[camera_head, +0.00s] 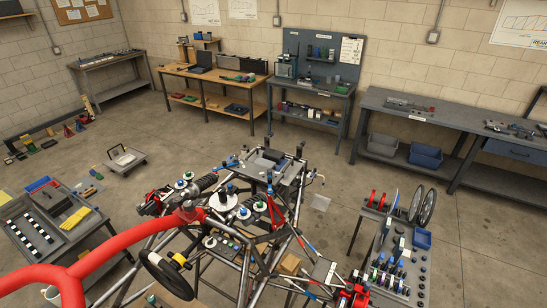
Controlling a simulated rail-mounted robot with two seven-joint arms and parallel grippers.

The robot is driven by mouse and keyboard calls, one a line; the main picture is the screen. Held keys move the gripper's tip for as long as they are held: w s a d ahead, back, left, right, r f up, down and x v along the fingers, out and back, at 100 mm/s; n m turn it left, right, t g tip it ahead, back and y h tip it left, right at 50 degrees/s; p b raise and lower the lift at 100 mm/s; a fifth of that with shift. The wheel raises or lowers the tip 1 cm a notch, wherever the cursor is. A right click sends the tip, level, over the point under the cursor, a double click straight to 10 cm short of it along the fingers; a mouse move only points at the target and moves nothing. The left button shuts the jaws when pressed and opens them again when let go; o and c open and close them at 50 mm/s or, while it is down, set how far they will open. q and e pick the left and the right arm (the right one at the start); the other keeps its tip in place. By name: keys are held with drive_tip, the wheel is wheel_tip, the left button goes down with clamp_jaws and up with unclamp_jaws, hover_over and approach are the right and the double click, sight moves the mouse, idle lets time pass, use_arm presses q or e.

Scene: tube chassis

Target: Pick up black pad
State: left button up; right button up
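Neither of my grippers can be made out in the head view. A dark pad-like piece (50,199) lies in the tray of the cart (84,229) at the left, beside a yellow block (76,217) and black-and-white strips (41,231). I cannot tell for sure whether this piece is the black pad. The tube chassis (246,270) stands in the lower middle, crowded with parts. A thick red tube (130,243) crosses the lower left and ends near the chassis.
A parts bench (388,262) with wheels and spools stands at the right of the chassis. A low dolly (124,159) is on the floor at the left. Workbenches line the back wall (210,72). The floor (200,137) between them and the chassis is mostly clear.

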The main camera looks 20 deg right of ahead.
drive_tip(key=shift+o, duration=0.4)
drive_tip(key=o, duration=1)
